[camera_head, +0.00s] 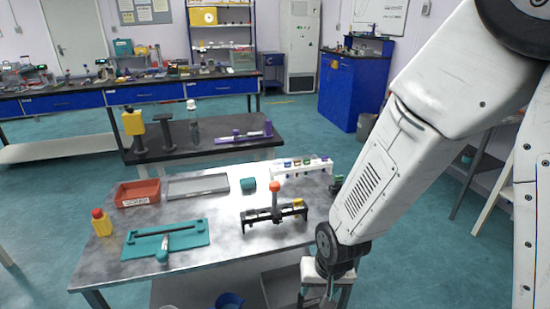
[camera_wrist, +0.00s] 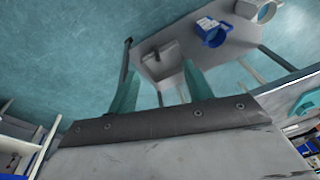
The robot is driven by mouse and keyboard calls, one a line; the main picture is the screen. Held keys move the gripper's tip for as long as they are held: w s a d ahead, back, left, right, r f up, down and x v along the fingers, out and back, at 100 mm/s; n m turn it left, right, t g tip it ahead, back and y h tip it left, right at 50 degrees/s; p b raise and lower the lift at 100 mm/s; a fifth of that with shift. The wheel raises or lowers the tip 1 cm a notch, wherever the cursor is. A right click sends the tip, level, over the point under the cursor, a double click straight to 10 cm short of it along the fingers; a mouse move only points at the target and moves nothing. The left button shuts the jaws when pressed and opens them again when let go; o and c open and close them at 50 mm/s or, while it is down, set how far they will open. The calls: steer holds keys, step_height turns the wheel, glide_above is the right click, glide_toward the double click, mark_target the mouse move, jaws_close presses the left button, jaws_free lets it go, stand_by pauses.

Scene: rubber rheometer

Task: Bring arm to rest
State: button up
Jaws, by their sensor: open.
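My arm reaches down the right side in the head view, with its end beside the front right corner of the steel table (camera_head: 228,233). My gripper (camera_head: 328,291) points down there, small and partly cut off by the picture's lower edge. In the wrist view my gripper (camera_wrist: 161,88) shows two teal fingers spread apart with nothing between them. Beyond the fingers are a grey shelf (camera_wrist: 232,43), a grey bin and the open floor.
On the table are a teal fixture (camera_head: 185,241), a black stand with an orange knob (camera_head: 275,187), a red tray (camera_head: 138,192) and a yellow bottle (camera_head: 102,222). A blue container (camera_wrist: 211,32) sits on the shelf. Teal floor (camera_head: 440,165) is open behind my arm.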

steer(key=s+d+r, duration=0.5)
steer(key=r, duration=0.4)
steer(key=s+d+r, duration=0.5)
steer(key=r, duration=0.4)
steer(key=s+d+r+h, duration=0.1)
steer(key=s+d+r, duration=0.4)
steer(key=r, duration=0.4)
steer(key=shift+s+d+r+g, duration=0.15)
steer(key=shift+s+d+g, duration=0.15)
steer(key=shift+d, duration=0.3)
